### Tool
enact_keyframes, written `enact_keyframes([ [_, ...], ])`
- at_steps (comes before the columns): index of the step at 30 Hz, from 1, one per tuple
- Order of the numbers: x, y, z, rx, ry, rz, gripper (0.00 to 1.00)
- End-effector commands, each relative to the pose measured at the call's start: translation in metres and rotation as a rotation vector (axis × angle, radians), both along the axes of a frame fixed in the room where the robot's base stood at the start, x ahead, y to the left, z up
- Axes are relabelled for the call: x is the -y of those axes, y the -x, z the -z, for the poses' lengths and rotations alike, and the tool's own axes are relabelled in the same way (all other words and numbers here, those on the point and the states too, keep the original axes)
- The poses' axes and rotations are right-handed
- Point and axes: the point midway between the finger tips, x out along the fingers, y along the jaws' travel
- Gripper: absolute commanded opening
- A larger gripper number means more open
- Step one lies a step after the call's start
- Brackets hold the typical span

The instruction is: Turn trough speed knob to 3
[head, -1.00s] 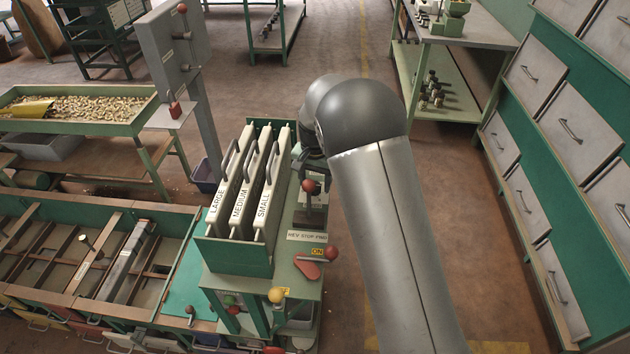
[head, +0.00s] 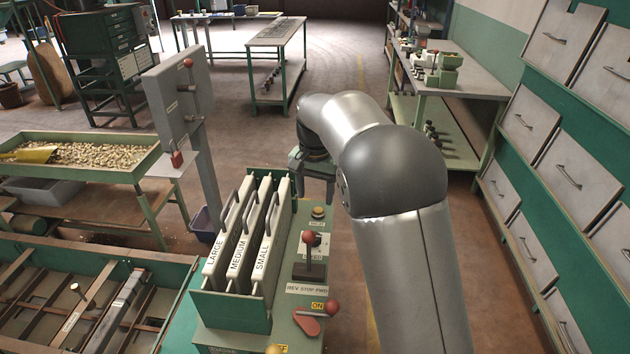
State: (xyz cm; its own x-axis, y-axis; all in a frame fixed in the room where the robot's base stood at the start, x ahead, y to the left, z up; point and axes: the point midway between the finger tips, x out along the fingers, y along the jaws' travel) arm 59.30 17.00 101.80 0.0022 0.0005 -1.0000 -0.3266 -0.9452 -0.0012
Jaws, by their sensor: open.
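The green control panel (head: 293,340) stands in the lower middle of the head view. The dial's pointer and numbers are too small to read. My gripper (head: 314,182) is open and empty, above and beyond the far end of the panel. It is apart from the dial, and my arm hides part of it.
A rack of plates marked LARGE, MEDIUM and SMALL (head: 268,245) stands just left of the dial. An orange button (head: 318,212) sits beyond it. A red lever (head: 317,312) is at the near end. A grey post (head: 180,100) rises to the left.

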Motion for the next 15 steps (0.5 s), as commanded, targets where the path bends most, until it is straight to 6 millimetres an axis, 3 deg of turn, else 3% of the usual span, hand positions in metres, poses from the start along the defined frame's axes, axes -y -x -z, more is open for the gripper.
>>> enact_keyframes([
  [6,0.000,0.000,-0.030,0.001,-0.001,0.000,0.55],
  [15,0.000,0.000,-0.037,0.000,0.000,0.000,0.55],
])
